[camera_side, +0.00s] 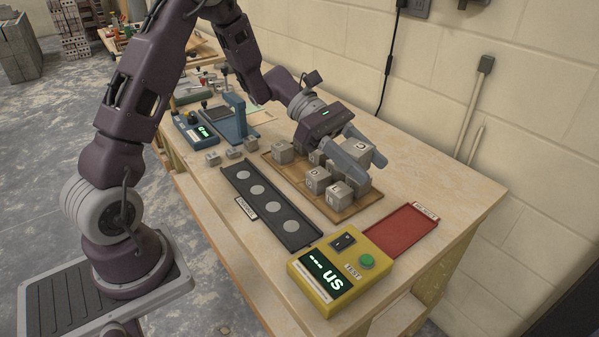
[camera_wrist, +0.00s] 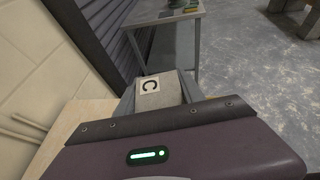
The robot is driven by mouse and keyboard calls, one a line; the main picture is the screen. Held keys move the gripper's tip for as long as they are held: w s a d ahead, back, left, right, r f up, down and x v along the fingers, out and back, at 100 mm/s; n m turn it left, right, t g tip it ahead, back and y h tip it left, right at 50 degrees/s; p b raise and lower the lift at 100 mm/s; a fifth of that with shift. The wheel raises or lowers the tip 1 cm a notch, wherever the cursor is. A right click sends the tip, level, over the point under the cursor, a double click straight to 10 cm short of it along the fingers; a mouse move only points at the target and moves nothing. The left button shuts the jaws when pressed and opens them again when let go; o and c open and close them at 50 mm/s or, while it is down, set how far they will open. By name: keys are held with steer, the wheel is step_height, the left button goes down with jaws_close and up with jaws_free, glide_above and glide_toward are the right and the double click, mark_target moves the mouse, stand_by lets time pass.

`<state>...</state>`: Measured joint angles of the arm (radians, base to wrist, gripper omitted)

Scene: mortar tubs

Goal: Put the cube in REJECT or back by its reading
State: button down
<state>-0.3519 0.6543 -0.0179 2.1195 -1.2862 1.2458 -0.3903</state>
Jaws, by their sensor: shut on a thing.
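My gripper (camera_side: 362,160) is shut on a grey cube (camera_side: 357,147), which it holds above the far right part of the wooden tray. In the wrist view the held cube (camera_wrist: 168,90) shows a white label with a black letter C between the fingers. Several other grey lettered cubes (camera_side: 317,179) sit on the wooden tray (camera_side: 337,217) below. The red REJECT tray (camera_side: 403,231) looks empty. The yellow tester (camera_side: 332,270) has a green button (camera_side: 367,261), and its display shows dashes and "us".
A black rack (camera_side: 268,207) with several round grey pads lies left of the wooden tray. A blue device (camera_side: 237,125) and a few small blocks (camera_side: 233,152) stand farther back. The wall runs along the right. Bare bench lies right of the wooden tray.

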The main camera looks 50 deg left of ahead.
steer(key=w+a+r+n+t+y, duration=0.35)
steer(key=w+a+n+t, duration=0.45)
steer(key=a, duration=0.3)
steer(key=n+t+y, duration=0.3)
steer(key=n+y, duration=0.5)
steer(key=y, duration=0.2)
glide_above(314, 160)
steer(key=s, duration=0.2)
steer(key=f, duration=2.3)
steer(key=shift+s, duration=0.2)
steer(key=shift+f, duration=0.1)
steer(key=c, duration=0.7)
jaws_free()
